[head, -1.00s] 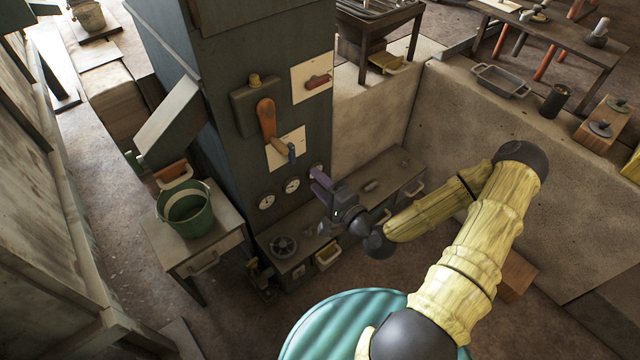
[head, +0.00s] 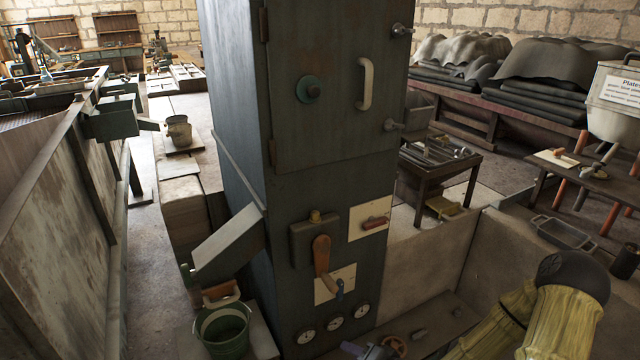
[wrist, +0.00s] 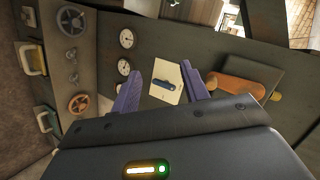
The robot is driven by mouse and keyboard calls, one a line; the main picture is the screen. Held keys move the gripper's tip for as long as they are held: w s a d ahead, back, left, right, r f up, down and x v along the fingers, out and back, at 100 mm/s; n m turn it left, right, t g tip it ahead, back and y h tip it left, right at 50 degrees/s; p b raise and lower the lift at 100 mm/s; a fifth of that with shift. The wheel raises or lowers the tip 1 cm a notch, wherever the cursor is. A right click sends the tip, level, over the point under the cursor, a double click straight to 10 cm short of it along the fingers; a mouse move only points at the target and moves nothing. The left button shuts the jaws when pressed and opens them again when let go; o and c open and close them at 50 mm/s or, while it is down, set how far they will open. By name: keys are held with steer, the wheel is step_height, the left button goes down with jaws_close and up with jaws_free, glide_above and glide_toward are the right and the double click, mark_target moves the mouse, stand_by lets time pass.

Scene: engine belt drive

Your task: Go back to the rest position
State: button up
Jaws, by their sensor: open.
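My gripper (wrist: 160,85) is open, its two purple fingers spread apart with nothing visible between them. In the wrist view it faces the dark machine panel, where a white plate with a small blue lever (wrist: 162,84) shows between the fingers. In the head view only the top of my gripper (head: 370,350) shows at the bottom edge, below the gauges. My yellow arm (head: 560,318) enters at the bottom right and is mostly cut off by the frame. The gap between fingers and panel cannot be judged exactly.
The tall dark cabinet (head: 330,120) carries an orange lever (head: 321,255), a red switch handle (head: 375,222) and round gauges (head: 334,323). A green bucket (head: 222,328) stands at its left. A low wall (head: 430,256) and a metal tray (head: 562,233) are at right.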

steer(key=s+d+r+n+g+h, duration=0.5)
steer(key=d+r+n+h, duration=0.1)
steer(key=d+r+h, duration=0.1)
steer(key=s+r+p, duration=0.2)
steer(key=r+p, duration=0.7)
steer(key=r, duration=0.4)
steer(key=s+r+g+h+p, duration=0.1)
steer(key=s+r+p, duration=0.2)
steer(key=r+p, duration=0.6)
step_height(320, 180, up, 5)
steer(key=shift+s+a+r+g+p, duration=0.15)
steer(key=shift+s+a+g+p, duration=0.15)
steer(key=shift+s+p, duration=0.1)
stand_by(1.0)
steer(key=shift+c, duration=1)
